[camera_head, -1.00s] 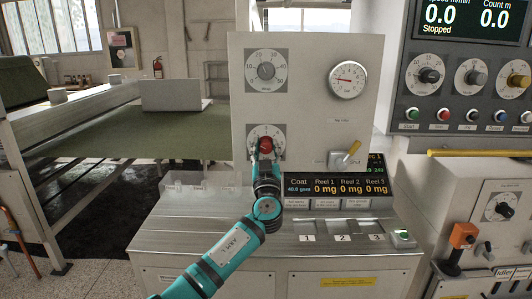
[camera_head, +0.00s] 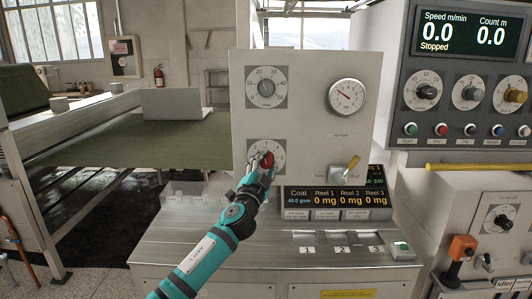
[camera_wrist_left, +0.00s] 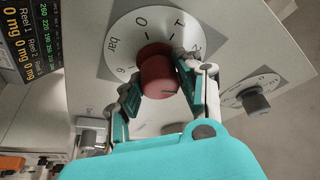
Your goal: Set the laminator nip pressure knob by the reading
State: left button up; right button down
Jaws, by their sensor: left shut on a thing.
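The red nip pressure knob (camera_head: 267,160) sits on a round white dial marked in bar (camera_head: 280,152), low on the left of the upright grey panel. My left gripper (camera_head: 261,164) is shut on the red knob. In the left wrist view the knob (camera_wrist_left: 158,72) is between the two fingers (camera_wrist_left: 163,85), and the dial face (camera_wrist_left: 128,30) shows 0, 1 and 6 around it. A round gauge (camera_head: 346,97) with a red needle is at the upper right of the panel; its numbers are too small to read. My right gripper is not in view.
A grey-knobbed dial (camera_head: 266,88) is above the red knob. A yellow-handled lever (camera_head: 351,165) stands to its right. A reel display (camera_head: 338,198) is below. Numbered slots (camera_head: 340,249) lie on the bench, and a control console (camera_head: 468,100) is at the right.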

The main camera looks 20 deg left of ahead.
pick_arm(q)
jog(key=m+p, duration=0.2)
jog(key=m+g+h+p, duration=0.1)
jog(key=m+p, duration=0.1)
jog(key=m+g+h+p, duration=0.1)
jog(key=m+p, duration=0.1)
jog(key=p, duration=0.1)
jog(key=shift+r+m, duration=0.25)
jog(key=shift+m, duration=0.05)
jog(key=shift+m+p, duration=0.35)
jog(key=shift+m, duration=0.05)
jog(key=shift+f+m+g, duration=0.15)
jog(key=shift+m+g, duration=0.35)
jog(key=shift+m, duration=0.3)
jog(key=shift+f+m+g+p, duration=0.1)
jog(key=shift+m+g+p, duration=0.25)
jog(key=shift+m, duration=0.75)
jog(key=shift+f+m, duration=0.1)
jog(key=shift+m, duration=0.2)
jog(key=o, duration=1.2)
jog(key=shift+c, duration=0.2)
